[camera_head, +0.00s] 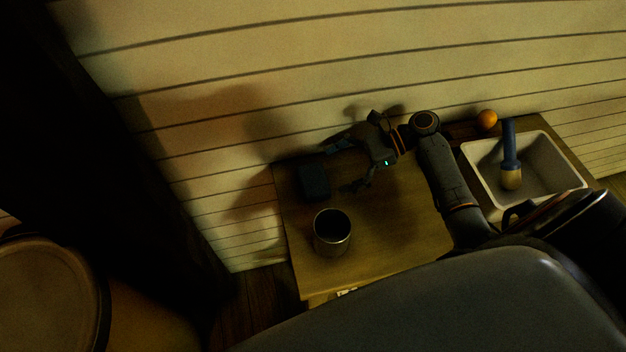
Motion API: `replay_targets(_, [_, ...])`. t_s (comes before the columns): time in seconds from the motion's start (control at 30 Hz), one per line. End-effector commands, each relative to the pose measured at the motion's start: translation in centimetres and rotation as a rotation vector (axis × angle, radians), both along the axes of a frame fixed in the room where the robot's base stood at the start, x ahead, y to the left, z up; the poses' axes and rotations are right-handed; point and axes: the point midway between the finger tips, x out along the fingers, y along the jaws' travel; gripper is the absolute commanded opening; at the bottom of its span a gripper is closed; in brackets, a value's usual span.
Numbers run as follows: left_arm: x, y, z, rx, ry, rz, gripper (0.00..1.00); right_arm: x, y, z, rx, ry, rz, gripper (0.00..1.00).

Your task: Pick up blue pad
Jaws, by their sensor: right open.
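The blue pad (314,182) looks like a small, very dark blue block. It stands on the wooden table (385,240) near its left back corner. My right gripper (337,167) reaches in from the right, above the back of the table. Its fingers are open and point left toward the pad. The pad lies just beyond the fingertips, and nothing shows between the fingers. Whether a fingertip touches the pad is hard to tell in the dim light. My left gripper is not in view.
A metal cup (332,235) stands in front of the pad. At the right, a pale bin (552,160) holds a brush-like tool (510,150) with a blue handle. An orange ball (487,120) is behind the bin. A plank wall (230,110) rises close behind the table.

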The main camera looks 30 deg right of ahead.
Motion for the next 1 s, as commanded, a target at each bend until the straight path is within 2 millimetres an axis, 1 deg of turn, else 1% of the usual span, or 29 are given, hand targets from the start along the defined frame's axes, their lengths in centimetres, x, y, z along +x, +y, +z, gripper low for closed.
replay_targets(0.17, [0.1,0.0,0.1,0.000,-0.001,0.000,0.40,0.2,0.8,-0.4,-0.001,-0.001,0.000,1.00])
replay_targets(0.23, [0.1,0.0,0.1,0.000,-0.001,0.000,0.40,0.3,1.4,-0.6,0.001,0.000,0.000,1.00])
replay_targets(0.4, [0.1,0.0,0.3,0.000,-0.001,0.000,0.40,0.7,3.8,-1.6,0.003,-0.001,0.000,1.00])
replay_targets(0.5, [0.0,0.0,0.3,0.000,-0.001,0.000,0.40,1.0,4.8,-2.2,0.001,0.000,0.000,1.00])
replay_targets(0.73, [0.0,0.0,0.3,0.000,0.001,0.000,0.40,1.1,5.1,-2.3,-0.002,0.000,-0.001,1.00])
replay_targets(0.77, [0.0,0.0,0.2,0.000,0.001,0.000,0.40,1.1,5.0,-2.3,-0.002,0.000,-0.001,0.96])
replay_targets(0.8, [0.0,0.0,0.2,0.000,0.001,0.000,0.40,1.1,5.0,-2.3,-0.002,0.000,-0.001,0.88])
replay_targets(0.87, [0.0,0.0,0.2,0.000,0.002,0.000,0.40,1.1,5.0,-2.3,-0.002,0.000,-0.001,0.76])
replay_targets(0.9, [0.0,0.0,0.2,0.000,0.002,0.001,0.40,1.1,5.0,-2.3,-0.002,0.000,-0.001,0.67])
replay_targets(0.93, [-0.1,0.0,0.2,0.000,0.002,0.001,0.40,1.1,5.0,-2.3,-0.002,0.000,-0.001,0.61])
replay_targets(0.97, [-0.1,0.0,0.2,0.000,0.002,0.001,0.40,1.1,5.0,-2.3,-0.002,0.000,-0.001,0.58])
replay_targets(1.0, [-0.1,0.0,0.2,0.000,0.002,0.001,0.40,1.1,5.0,-2.4,-0.002,0.000,-0.001,0.58])
